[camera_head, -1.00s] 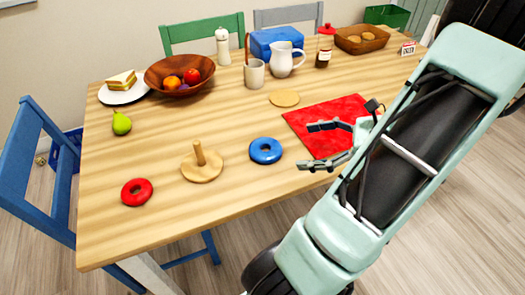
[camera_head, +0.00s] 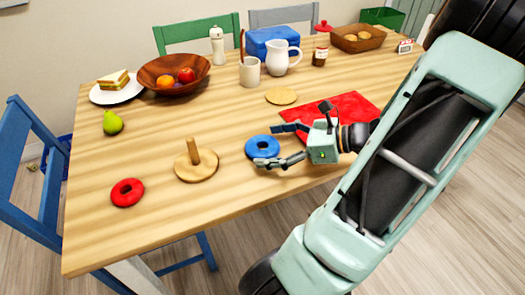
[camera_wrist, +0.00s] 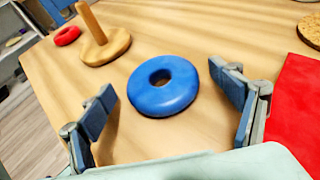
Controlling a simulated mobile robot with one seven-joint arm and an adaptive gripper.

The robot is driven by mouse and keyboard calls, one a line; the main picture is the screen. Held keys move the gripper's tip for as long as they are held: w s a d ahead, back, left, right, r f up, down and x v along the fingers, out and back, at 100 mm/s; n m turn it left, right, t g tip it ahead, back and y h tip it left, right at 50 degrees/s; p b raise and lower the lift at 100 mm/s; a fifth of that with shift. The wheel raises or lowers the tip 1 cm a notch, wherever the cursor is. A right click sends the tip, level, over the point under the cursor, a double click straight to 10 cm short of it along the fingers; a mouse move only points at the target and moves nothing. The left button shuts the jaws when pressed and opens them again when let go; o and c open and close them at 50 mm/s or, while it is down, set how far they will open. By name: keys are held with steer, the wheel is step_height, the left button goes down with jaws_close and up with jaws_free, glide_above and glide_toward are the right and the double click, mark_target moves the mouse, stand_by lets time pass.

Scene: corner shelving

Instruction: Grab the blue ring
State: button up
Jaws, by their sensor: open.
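The blue ring (camera_head: 262,147) lies flat on the wooden table, to the right of a wooden base with an upright peg (camera_head: 196,162). My gripper (camera_head: 270,145) is open at table height, pointing left toward the ring. In the head view a finger covers part of the ring's near edge. In the wrist view the blue ring (camera_wrist: 163,86) is fully visible, ahead of and between the two spread fingers of my gripper (camera_wrist: 164,100). No contact between fingers and ring shows.
A red ring (camera_head: 127,192) lies left of the peg base. A red cloth (camera_head: 345,110) lies under my wrist, right of the ring. A round cork mat (camera_head: 281,96) lies behind. A bowl (camera_head: 174,74), mug (camera_head: 250,72) and white pitcher (camera_head: 284,58) stand farther back.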

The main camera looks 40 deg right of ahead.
steer(key=shift+w+a, duration=0.1)
steer(key=c, duration=1)
steer(key=shift+r, duration=0.1)
steer(key=shift+c, duration=0.2)
